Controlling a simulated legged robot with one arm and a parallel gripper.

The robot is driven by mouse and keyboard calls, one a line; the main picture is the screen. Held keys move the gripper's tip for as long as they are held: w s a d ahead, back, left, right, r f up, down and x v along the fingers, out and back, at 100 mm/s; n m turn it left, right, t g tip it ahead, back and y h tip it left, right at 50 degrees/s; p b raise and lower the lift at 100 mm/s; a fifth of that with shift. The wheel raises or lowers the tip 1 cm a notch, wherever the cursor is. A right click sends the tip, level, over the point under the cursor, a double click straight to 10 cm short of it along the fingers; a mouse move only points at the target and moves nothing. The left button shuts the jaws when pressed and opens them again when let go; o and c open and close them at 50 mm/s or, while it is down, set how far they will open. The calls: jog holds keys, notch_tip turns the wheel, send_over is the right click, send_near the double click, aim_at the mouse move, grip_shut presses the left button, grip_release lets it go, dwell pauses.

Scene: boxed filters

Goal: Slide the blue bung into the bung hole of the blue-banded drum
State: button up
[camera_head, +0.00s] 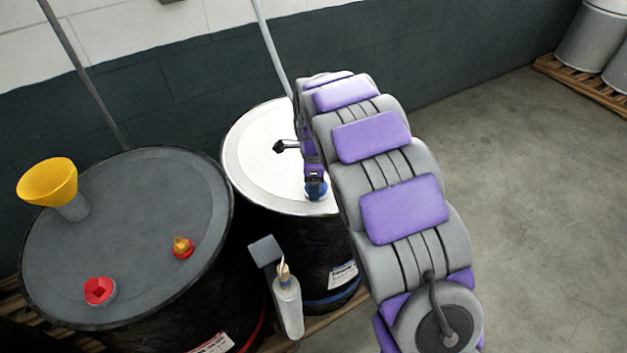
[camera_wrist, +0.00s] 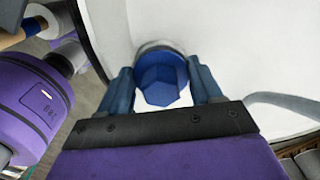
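The blue bung (camera_wrist: 162,78) is between the two fingers of my gripper (camera_wrist: 160,78) in the wrist view, with its faceted face toward the camera. Both fingers lie close against its sides, and my gripper looks shut on it. A grey ring shows around its far end; I cannot tell whether the bung is inside the hole or just at it. In the head view the bung (camera_head: 316,190) is low at the near edge of the white lid of the blue-banded drum (camera_head: 255,150), under my gripper (camera_head: 315,178). The blue band (camera_head: 325,302) is near the drum's bottom.
A dark drum (camera_head: 140,220) stands to the left, with a yellow funnel (camera_head: 48,182), a red bung (camera_head: 100,290) and a smaller red-and-yellow fitting (camera_head: 183,247). A grey bottle (camera_head: 288,305) stands in front. A dark tap-like fitting (camera_head: 282,147) is on the white lid.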

jog(key=o, duration=0.5)
notch_tip(320, 180, up, 17)
jog(key=shift+r+p, duration=0.15)
jog(key=shift+p, duration=1.05)
